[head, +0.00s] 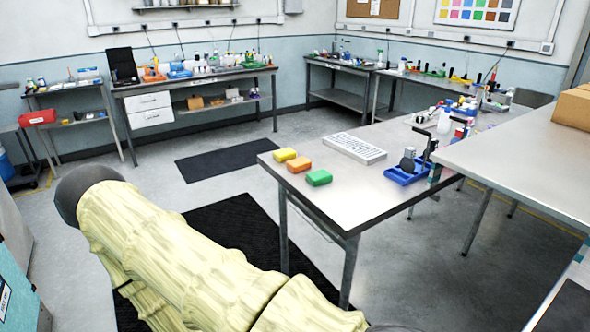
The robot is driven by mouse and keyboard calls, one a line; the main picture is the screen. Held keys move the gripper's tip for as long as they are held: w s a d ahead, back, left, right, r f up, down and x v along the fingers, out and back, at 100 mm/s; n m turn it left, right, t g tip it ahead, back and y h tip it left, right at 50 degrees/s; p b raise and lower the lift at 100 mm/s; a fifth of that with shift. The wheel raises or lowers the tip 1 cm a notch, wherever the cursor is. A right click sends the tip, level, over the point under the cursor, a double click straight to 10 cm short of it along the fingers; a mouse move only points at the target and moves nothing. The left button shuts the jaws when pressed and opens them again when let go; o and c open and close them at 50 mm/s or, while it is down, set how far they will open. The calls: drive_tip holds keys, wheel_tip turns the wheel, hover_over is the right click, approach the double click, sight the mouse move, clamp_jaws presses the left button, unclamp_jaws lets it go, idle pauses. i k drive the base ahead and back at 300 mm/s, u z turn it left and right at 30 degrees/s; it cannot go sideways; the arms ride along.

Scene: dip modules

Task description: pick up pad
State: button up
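I cannot tell which one the task's pad is. My arm, in a pale yellow cover, crosses the lower left, short of the table. My gripper is not in view.
A white rack-like tray (355,148) and a blue tray (408,172) with dark items stand on the same table. Another table (530,150) with a cardboard box (573,107) is at the right. Dark mats (231,160) lie on the floor. Cluttered benches line the back walls.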

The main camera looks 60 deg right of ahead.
sight(318, 178)
drive_tip(key=i, duration=0.9)
drive_tip(key=z, duration=2.2)
